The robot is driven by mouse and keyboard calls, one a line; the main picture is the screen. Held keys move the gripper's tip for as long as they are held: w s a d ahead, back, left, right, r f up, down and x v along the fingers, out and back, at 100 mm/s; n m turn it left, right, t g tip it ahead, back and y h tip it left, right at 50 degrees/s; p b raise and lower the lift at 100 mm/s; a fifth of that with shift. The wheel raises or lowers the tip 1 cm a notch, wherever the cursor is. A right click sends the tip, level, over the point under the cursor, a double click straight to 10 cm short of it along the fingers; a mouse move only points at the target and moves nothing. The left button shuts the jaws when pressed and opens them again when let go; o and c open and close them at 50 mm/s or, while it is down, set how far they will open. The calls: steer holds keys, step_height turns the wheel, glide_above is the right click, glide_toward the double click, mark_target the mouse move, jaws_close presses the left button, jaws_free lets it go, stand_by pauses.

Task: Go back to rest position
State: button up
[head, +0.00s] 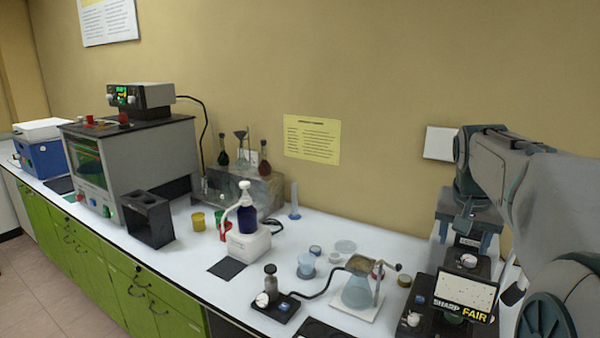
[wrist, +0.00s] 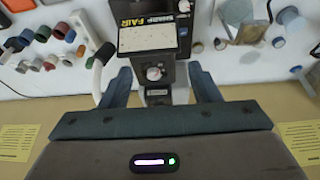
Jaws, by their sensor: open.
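My arm reaches in from the right edge of the head view, and my gripper (head: 466,238) points down near the wall at the back right of the bench. In the wrist view my gripper (wrist: 164,84) shows two dark blue-grey fingers set wide apart, with nothing held between them. A dark device with a pale knob (wrist: 154,73) shows beyond the gap. The same dark device (head: 482,265) stands below my gripper in the head view. I cannot tell how far the fingertips are above it.
A SHARP/FAIR sign (head: 465,296) stands at the front of the device. To its left are a flask on a white stand (head: 357,292), a purple bottle on a white base (head: 247,220) and a grey oven (head: 150,155). The white bench (head: 325,228) has clear patches.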

steer(key=s+a+f+n+y, duration=0.1)
steer(key=s+a+f+n, duration=0.2)
steer(key=s+a+f, duration=0.4)
steer(key=s+a+f+n+y, duration=0.1)
steer(key=s+a+f+n, duration=0.2)
steer(key=s+a+f, duration=0.4)
steer(key=s+a, duration=0.2)
steer(key=s, duration=0.3)
steer(key=shift+a+n, duration=0.2)
steer(key=shift+n, duration=0.1)
steer(key=shift+d, duration=0.1)
